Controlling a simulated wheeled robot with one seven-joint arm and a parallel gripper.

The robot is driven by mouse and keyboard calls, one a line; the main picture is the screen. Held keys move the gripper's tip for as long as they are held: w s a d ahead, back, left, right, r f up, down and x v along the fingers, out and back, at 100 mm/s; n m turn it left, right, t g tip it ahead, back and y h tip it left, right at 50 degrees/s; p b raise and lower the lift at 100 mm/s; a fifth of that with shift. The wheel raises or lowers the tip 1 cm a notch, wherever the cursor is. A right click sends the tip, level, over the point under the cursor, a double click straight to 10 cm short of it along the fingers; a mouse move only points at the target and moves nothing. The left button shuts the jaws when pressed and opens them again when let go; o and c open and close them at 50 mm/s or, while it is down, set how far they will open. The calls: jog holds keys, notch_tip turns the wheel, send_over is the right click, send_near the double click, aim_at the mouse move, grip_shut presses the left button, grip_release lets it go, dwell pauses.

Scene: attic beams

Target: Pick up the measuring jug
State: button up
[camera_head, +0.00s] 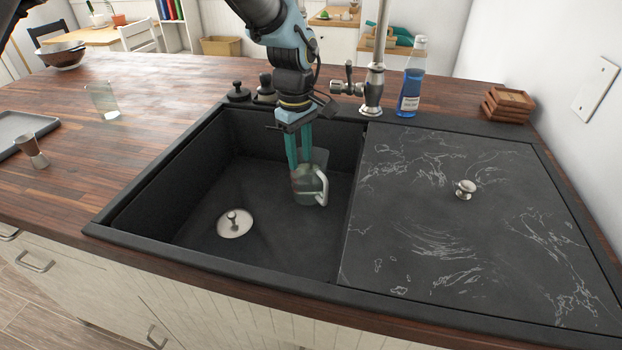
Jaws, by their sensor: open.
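The measuring jug (308,190) is a clear, greenish vessel with a pale handle on its right side. It stands in the open basin of the black sink (190,240), near the right wall of the basin. My gripper (301,165) points down into the basin with its long teal fingers at the jug's upper part. The fingers are open. They overlap the jug's rim in this view, and I cannot tell whether a finger is inside the jug or touching it.
A black marbled cover (430,230) with a knob lies over the sink's right half. The tap (374,80) and a blue soap bottle (411,80) stand behind. A drain plug (235,222) is on the basin floor. A glass (103,99) stands on the wooden counter to the left.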

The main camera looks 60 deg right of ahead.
aim_at(299, 173)
jog(key=shift+w+d+f+p, duration=0.15)
jog(key=shift+f+p, duration=0.5)
jog(key=shift+f, duration=0.9)
jog(key=shift+w+a+f+p, duration=0.1)
jog(key=shift+f+p, duration=0.55)
jog(key=shift+f, duration=0.85)
grip_shut()
